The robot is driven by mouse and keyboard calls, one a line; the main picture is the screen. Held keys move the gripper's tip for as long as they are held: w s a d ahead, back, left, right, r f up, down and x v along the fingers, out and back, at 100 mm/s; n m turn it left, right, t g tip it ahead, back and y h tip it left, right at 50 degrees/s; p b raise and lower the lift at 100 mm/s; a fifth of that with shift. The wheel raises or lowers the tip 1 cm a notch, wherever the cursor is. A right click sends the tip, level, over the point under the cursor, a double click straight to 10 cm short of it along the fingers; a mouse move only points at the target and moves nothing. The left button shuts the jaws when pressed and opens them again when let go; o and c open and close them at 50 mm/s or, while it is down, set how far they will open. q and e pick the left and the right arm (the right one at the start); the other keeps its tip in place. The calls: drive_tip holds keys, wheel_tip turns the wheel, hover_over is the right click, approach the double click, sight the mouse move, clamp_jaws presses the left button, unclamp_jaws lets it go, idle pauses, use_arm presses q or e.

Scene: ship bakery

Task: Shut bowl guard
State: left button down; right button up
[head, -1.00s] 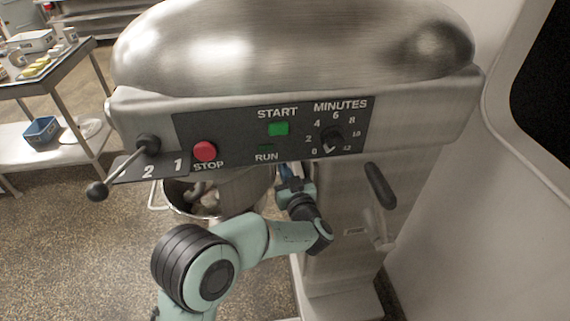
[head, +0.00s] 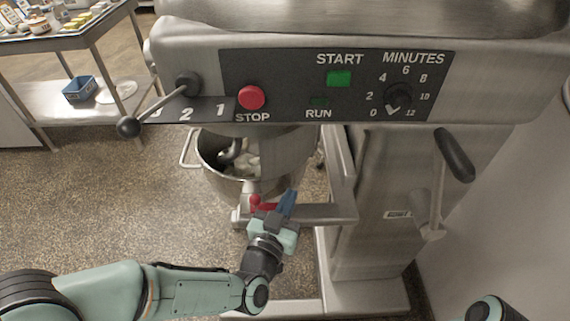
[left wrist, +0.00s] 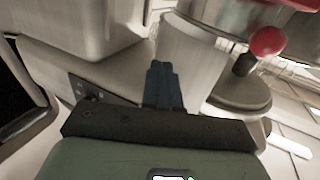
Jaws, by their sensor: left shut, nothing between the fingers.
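The bowl guard (head: 278,152) is a curved steel panel under the mixer head, covering the right part of the bowl's opening. The left part of the steel bowl (head: 213,177) is uncovered, with pale dough inside. In the left wrist view a curved steel wall, probably the guard (left wrist: 190,48), stands just beyond the fingertips. My left gripper (head: 287,204) is shut and empty, in front of the bowl at its lower right, near a red knob (head: 255,201). Its blue fingers (left wrist: 163,84) are together in the left wrist view. I cannot tell whether they touch the guard. My right gripper is out of view.
The control panel (head: 300,80) has a red stop button (head: 251,97) and a green start button (head: 339,78). A gear lever (head: 128,127) sticks out left, and a black-handled lever (head: 455,155) is on the right. A table (head: 75,40) stands back left. Floor left of the mixer is clear.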

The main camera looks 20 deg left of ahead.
sight(314, 151)
use_arm(q)
drive_tip(key=w, duration=0.4)
drive_tip(key=w+d, duration=0.1)
drive_tip(key=w, duration=0.4)
drive_tip(key=w+d, duration=0.1)
drive_tip(key=w, duration=0.3)
drive_tip(key=shift+w+p, duration=0.3)
drive_tip(key=shift+w, duration=0.05)
